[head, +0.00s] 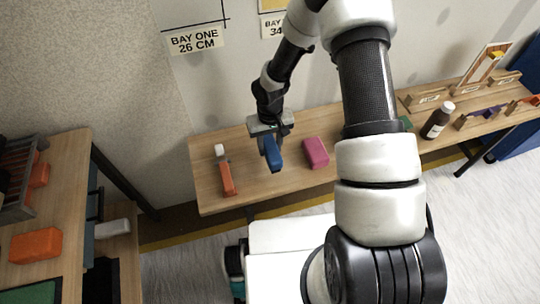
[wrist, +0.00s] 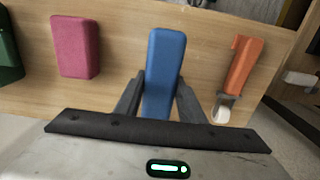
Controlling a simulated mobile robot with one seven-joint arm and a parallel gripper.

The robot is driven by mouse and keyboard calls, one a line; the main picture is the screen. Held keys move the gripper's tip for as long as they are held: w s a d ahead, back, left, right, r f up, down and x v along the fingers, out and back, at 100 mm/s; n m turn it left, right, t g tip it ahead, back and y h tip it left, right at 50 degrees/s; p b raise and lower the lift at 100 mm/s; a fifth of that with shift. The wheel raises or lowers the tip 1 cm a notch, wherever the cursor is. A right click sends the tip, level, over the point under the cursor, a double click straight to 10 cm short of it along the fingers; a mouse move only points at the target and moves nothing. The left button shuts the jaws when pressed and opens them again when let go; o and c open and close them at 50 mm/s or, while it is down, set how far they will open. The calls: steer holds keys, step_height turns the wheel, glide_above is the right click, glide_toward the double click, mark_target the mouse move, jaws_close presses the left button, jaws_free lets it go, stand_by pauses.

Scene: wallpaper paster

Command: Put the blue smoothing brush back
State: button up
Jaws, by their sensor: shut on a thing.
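In the wrist view the blue brush (wrist: 166,62) points away between the two dark fingers of my gripper (wrist: 158,103). Its near end is hidden by the gripper body. I cannot tell whether the brush touches the bench top or hangs just above it.
A pink block (head: 316,153) lies right of the brush and an orange tool (head: 227,178) with a white end lies left. Another table (head: 65,200) is at the left.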

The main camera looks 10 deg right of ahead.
step_height(320, 180, down, 4)
steer(key=shift+f+b, duration=0.25)
steer(key=shift+b, duration=0.25)
steer(key=o, duration=1.1)
steer(key=shift+c, duration=0.2)
